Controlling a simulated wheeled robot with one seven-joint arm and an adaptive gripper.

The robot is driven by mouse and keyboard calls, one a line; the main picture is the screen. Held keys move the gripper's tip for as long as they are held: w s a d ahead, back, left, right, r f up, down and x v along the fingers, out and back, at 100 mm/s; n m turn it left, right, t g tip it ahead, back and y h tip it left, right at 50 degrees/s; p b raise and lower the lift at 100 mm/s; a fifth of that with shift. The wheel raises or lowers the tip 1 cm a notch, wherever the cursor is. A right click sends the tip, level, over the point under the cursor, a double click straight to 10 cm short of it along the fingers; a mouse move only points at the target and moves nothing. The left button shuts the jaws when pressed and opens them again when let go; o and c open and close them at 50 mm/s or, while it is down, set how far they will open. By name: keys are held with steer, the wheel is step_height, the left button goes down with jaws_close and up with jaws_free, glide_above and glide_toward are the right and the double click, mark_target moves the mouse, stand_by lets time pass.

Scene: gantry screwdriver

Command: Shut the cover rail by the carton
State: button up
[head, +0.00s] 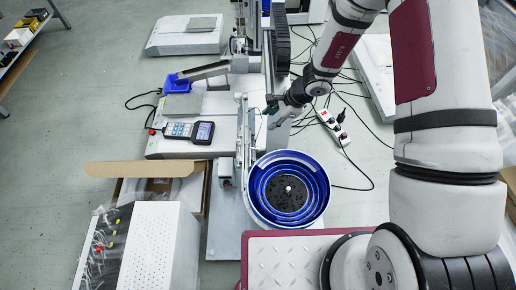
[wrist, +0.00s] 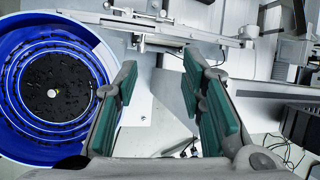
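A narrow metal rail (head: 243,135) runs beside the blue feeder bowl, on the side toward the open brown carton (head: 140,169). It looks like the cover rail, but I cannot tell whether it is open or shut. In the wrist view a rail (wrist: 185,32) with small clamps crosses the top, beyond my fingertips. My gripper (head: 272,104) is just right of the rail in the head view. In the wrist view my gripper (wrist: 165,75) has its two green-padded fingers wide apart, with nothing between them. The carton is not seen in the wrist view.
The blue feeder bowl (head: 288,189) with dark screws stands close below my gripper; it is at the left in the wrist view (wrist: 52,90). A handheld controller (head: 190,131) lies left of the rail. A power strip (head: 333,127) and cables lie on the floor at right.

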steer(key=m+b, duration=0.1)
glide_toward(257, 148)
steer(key=w+v, duration=0.1)
steer(key=v, duration=0.4)
steer(key=b+x, duration=0.1)
steer(key=x, duration=0.3)
steer(key=b+x, duration=0.2)
steer(key=x, duration=0.3)
steer(key=s+b+x, duration=0.1)
steer(key=x, duration=0.3)
steer(key=shift+w+a+f+b, duration=0.1)
steer(key=shift+a+f+b, duration=0.15)
steer(key=shift+f, duration=0.2)
steer(key=shift+d, duration=0.1)
jaws_close()
